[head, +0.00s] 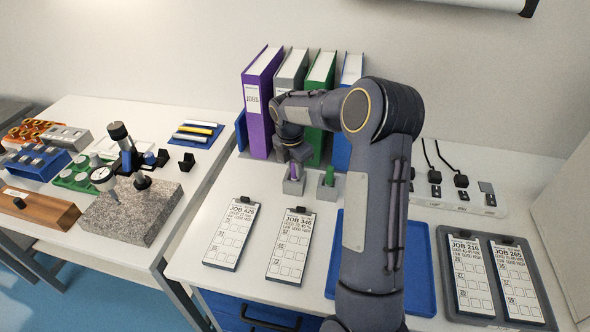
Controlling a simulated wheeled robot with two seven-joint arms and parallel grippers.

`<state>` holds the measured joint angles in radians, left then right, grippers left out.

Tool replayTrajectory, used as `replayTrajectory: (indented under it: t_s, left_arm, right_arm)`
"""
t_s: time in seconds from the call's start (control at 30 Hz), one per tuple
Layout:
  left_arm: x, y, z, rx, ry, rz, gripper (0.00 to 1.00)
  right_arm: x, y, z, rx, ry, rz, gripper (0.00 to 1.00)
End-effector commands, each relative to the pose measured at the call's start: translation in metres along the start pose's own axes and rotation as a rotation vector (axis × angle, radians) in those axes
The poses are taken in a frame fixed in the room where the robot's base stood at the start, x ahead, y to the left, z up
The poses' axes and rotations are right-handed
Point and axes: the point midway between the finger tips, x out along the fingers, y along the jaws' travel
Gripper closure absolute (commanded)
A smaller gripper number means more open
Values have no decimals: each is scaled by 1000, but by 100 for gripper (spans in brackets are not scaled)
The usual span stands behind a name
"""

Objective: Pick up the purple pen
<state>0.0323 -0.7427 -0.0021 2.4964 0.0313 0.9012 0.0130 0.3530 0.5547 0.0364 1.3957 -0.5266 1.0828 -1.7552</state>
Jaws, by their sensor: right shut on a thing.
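The purple pen (294,173) stands upright in a small grey holder (293,187) on the right-hand white table. My right gripper (296,162) comes down over it from above and is shut on its upper part. The pen's lower end is hidden in the holder, and the gripper hides its top. I cannot tell whether the pen is lifted at all. My left gripper is out of view.
A green pen (329,177) stands in a like holder just to the right. Binders, a purple one (257,125) among them, stand close behind. Job cards (232,232) lie in front. A blue tray (420,270) lies partly behind my arm.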

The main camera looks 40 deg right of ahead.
Motion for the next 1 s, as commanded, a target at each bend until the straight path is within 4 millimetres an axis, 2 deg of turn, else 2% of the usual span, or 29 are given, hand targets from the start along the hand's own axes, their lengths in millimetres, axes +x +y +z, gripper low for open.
replayTrajectory:
  t_s: [0.17, 0.3, 0.63, 0.8, 1.0]
  left_arm:
    - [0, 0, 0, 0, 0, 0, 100]
    - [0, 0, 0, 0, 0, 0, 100]
    - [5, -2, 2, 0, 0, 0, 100]
    - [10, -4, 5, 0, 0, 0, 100]
    - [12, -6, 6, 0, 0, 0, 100]
  right_arm:
    - [-14, 1, 2, 0, -1, 3, 100]
    - [-35, -2, 3, -1, -1, 6, 100]
    - [-94, -46, -12, -1, -2, 6, 100]
    - [-109, -78, -26, 0, -1, 5, 100]
    - [-124, -105, -38, 0, -1, 4, 100]
